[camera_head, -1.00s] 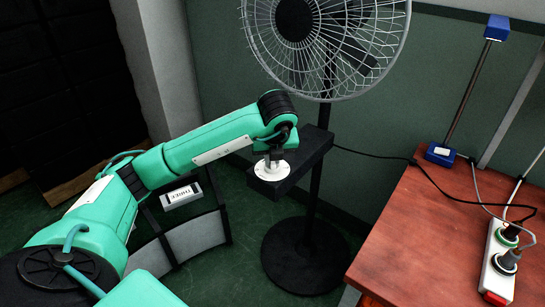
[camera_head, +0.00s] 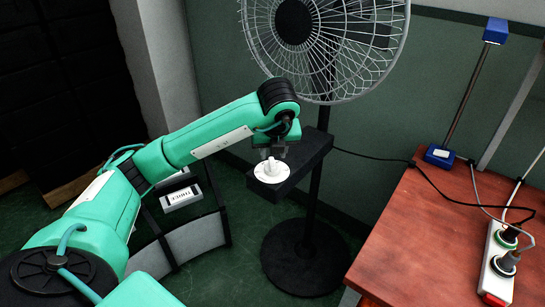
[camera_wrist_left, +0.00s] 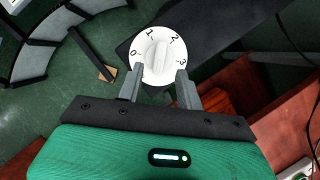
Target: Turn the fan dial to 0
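The fan dial (camera_head: 271,172) is a white disc with a raised grip bar, on the end of the fan's dark control box (camera_head: 308,157). In the left wrist view the dial (camera_wrist_left: 158,58) shows 0, 1, 2 and 3 around its rim. Its bar stands roughly upright in that picture; I cannot tell exactly which number it marks. My left gripper (camera_head: 273,148) is just above the dial in the head view. In the left wrist view its fingers (camera_wrist_left: 160,86) are apart, with nothing between them, near the dial's lower edge. My right gripper is not in view.
The fan's wire cage (camera_head: 335,60) stands above the box on a pole with a round base (camera_head: 303,262). A red-brown table (camera_head: 440,235) at the right holds a power strip (camera_head: 498,262) and cables. A low curved structure (camera_head: 195,238) stands on the floor under my left arm.

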